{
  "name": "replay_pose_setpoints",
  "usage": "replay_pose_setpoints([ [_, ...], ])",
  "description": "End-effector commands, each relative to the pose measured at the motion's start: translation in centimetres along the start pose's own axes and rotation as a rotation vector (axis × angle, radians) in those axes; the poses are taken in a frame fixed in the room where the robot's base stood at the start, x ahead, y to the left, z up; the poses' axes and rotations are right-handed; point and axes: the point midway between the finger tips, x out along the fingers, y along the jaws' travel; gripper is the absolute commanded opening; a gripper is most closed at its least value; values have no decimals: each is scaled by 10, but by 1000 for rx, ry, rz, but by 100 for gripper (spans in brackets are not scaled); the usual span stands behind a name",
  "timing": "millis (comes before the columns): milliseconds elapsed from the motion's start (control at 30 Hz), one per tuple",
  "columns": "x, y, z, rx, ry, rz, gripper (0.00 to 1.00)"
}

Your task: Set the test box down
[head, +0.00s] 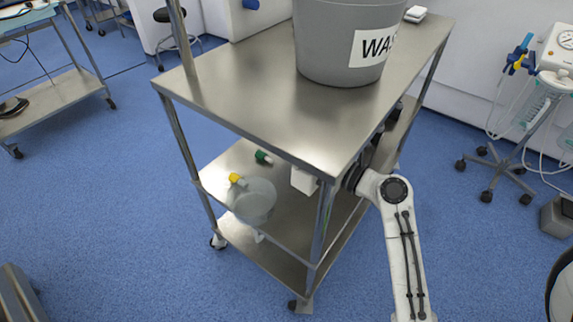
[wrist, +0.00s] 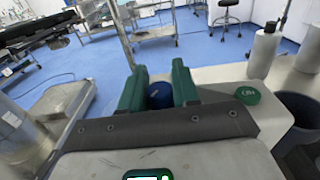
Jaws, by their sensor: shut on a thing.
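My gripper (wrist: 158,84) shows two green fingers in the wrist view, closed on either side of a thing with a dark blue rounded part (wrist: 159,96). I take this as the test box, but most of it is hidden and its outline is unclear. In the head view my arm reaches in from the right under the top of a steel cart (head: 225,95). A small white boxy shape (head: 304,180) shows above the lower shelf (head: 285,222), beside the front leg. I cannot tell whether it is the box or part of my gripper; no fingers show there.
A clear container (head: 255,202) and a yellow-capped item (head: 237,179) are on the lower shelf, left of the white shape. A green item (head: 263,157) lies behind. A grey waste bin (head: 325,55) stands on the cart top. The cart legs and top edge closely bound my arm.

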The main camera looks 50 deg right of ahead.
Motion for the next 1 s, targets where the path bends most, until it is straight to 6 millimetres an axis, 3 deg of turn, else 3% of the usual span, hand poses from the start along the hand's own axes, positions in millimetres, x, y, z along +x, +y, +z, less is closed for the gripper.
replay_pose_setpoints([
  [100,28,-1,-14,-4,-3,2,0],
  [200,42,-2,-35,-1,-1,1,0],
  [400,63,-4,-57,-3,-2,0,0],
  [633,72,-4,-67,-2,-2,-1,0],
  [833,75,-5,-95,0,-1,-2,0],
  [1000,76,-4,-102,-2,-2,-1,0],
])
